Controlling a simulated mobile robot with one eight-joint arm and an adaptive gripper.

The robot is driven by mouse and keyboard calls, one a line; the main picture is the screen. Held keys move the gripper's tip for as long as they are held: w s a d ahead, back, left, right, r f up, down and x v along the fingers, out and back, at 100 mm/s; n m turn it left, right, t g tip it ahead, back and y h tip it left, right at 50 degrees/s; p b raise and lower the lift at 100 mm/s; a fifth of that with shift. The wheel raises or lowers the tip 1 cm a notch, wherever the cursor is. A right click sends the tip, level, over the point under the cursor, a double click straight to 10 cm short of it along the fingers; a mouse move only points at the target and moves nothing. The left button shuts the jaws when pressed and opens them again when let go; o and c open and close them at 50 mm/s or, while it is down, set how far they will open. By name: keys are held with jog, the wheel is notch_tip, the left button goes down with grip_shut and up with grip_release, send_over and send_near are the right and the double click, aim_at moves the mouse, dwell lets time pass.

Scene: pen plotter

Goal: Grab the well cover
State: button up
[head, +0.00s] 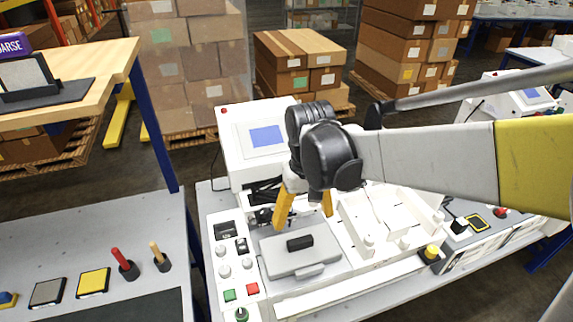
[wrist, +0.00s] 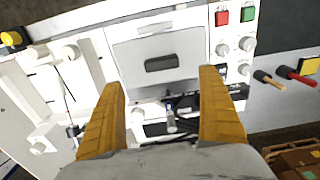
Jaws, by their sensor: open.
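The well cover (head: 300,254) is a flat grey plate with a black handle (head: 299,243) on top, lying on the white plotter machine. In the wrist view the well cover (wrist: 185,85) is at the upper middle, with its black handle (wrist: 162,63) across its centre. My gripper (head: 303,220) has two yellow fingers, spread apart and empty. It is above the machine, behind the cover as seen from the head. In the wrist view my gripper (wrist: 163,78) has its fingertips on either side of the cover's handle, with nothing between them touching the fingers.
A white fixture (head: 372,240) with pegs stands right of the cover. Green and red buttons (head: 252,289) and knobs lie to its left. The machine's screen box (head: 258,140) rises behind. Red and wooden-handled tools (head: 157,252) stand on the left bench.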

aim_at(301, 242)
notch_tip(301, 242, down, 6)
jog(key=shift+a+r+b, duration=0.1)
jog(key=shift+b, duration=0.75)
jog(key=f, duration=0.1)
jog(key=f+b, duration=0.1)
jog(key=f, duration=0.3)
jog(key=shift+s+b, duration=0.25)
jog(key=shift+b, duration=0.15)
jog(key=shift+r, duration=0.1)
jog(key=c, duration=1.3)
